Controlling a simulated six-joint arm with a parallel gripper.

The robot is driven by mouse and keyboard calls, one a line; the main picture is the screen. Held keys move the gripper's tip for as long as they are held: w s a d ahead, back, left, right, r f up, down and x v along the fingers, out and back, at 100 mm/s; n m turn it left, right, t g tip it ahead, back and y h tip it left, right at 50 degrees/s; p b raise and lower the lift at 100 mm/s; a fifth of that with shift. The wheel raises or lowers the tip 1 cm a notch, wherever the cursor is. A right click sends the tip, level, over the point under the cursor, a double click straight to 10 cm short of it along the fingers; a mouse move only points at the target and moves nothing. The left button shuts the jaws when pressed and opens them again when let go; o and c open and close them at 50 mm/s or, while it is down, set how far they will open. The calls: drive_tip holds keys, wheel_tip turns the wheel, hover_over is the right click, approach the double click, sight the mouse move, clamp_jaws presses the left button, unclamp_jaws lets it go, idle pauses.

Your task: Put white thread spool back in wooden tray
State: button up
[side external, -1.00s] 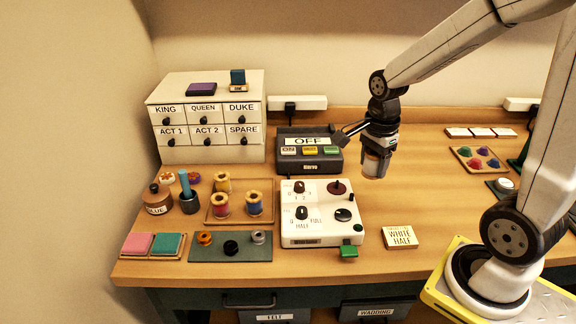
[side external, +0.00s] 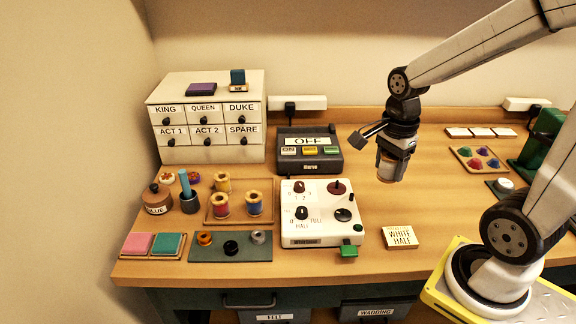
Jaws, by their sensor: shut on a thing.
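My gripper (side external: 391,160) is at the centre right, above the table, pointing down. It is shut on the white thread spool (side external: 390,172), a pale cylinder with a tan lower rim, held upright clear of the tabletop. The fingers hide part of the spool. The wooden tray (side external: 238,222) lies at the left of the table, well to the left of my gripper. Several spools stand in it: a yellow one (side external: 222,184) at the back, a red one (side external: 222,206) at the front left and a blue one (side external: 254,204) at the front right.
A white control box with knobs (side external: 322,228) stands between the tray and my gripper. Behind it is a dark device reading OFF (side external: 309,158). A WHITE HALF card (side external: 400,237) lies in front of my gripper. A drawer cabinet (side external: 208,118) stands behind the tray.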

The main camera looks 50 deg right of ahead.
drive_tip(key=shift+w, duration=0.15)
drive_tip(key=shift+w+a, duration=0.1)
drive_tip(key=shift+w, duration=0.5)
drive_tip(key=w+a+f, duration=0.2)
drive_tip(key=w+a, duration=0.1)
drive_tip(key=w, duration=0.5)
drive_tip(key=w+a+f+n, duration=0.1)
drive_tip(key=w+a, duration=0.3)
drive_tip(key=w, duration=0.5)
drive_tip(key=shift+a+f, duration=0.3)
drive_tip(key=shift+f, duration=0.55)
drive_tip(key=shift+w, duration=0.1)
drive_tip(key=w+f, duration=0.3)
drive_tip(key=w, duration=0.1)
drive_tip(key=w+f, duration=0.2)
drive_tip(key=w, duration=0.2)
drive_tip(key=w+f, duration=0.3)
drive_tip(key=w, duration=0.1)
drive_tip(key=shift+w+f, duration=0.25)
drive_tip(key=shift+f, duration=0.05)
drive_tip(key=shift+w+d+f, duration=0.1)
drive_tip(key=shift+w+f, duration=0.25)
drive_tip(key=shift+w, duration=0.05)
